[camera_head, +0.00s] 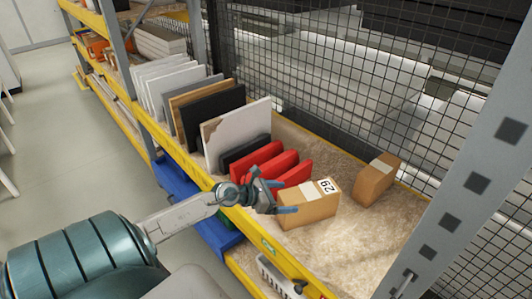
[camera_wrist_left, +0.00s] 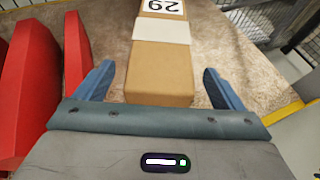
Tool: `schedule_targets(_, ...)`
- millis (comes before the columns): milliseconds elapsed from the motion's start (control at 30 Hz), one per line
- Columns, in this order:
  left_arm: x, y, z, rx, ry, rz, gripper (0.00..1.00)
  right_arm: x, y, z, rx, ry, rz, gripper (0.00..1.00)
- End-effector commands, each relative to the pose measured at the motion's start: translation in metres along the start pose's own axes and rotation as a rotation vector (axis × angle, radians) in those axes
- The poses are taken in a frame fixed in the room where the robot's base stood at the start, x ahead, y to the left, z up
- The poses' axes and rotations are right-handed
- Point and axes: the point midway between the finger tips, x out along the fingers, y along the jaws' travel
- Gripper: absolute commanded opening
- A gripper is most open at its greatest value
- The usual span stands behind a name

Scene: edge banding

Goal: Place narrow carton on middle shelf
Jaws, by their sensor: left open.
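A brown carton (camera_head: 310,207) with a pale tape band and a white "29" label lies on a yellow-edged shelf (camera_head: 345,240). My left gripper (camera_head: 282,197) is open at the carton's left end. In the left wrist view, the carton (camera_wrist_left: 160,70) extends away between the two spread fingers (camera_wrist_left: 158,78), with a gap on each side. A second brown carton (camera_head: 375,181) stands apart, farther back to the right. I cannot tell from its shape which one is the narrow carton. My right gripper is not in view.
Red pieces (camera_head: 270,163) stand close to the left of the gripper, also in the left wrist view (camera_wrist_left: 30,85). White, black and brown panels (camera_head: 205,110) stand beyond. A grey post (camera_head: 455,180) is at right, wire mesh (camera_head: 350,90) behind. Bare shelf lies around the cartons.

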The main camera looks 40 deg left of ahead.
Motion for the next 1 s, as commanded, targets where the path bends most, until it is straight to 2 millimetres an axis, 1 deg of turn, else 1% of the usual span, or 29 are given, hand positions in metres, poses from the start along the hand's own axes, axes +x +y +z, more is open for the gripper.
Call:
schedule_targets(33,-0.012,0.000,0.001,0.003,0.007,-0.002,0.90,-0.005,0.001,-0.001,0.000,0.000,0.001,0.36)
schedule_targets(133,-0.028,0.000,0.000,0.004,0.006,-0.002,0.90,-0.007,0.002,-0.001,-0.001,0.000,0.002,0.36)
schedule_targets(300,-0.051,0.000,-0.001,0.004,0.006,-0.002,0.90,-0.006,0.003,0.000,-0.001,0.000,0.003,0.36)
schedule_targets(400,-0.060,-0.001,0.001,0.000,0.001,-0.004,0.90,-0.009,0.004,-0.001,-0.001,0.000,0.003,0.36)
schedule_targets(700,-0.075,-0.001,0.001,0.000,-0.003,-0.002,0.90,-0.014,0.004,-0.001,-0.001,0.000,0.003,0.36)
schedule_targets(1000,-0.077,0.000,0.001,0.000,-0.002,0.001,0.90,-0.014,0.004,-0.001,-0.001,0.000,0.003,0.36)
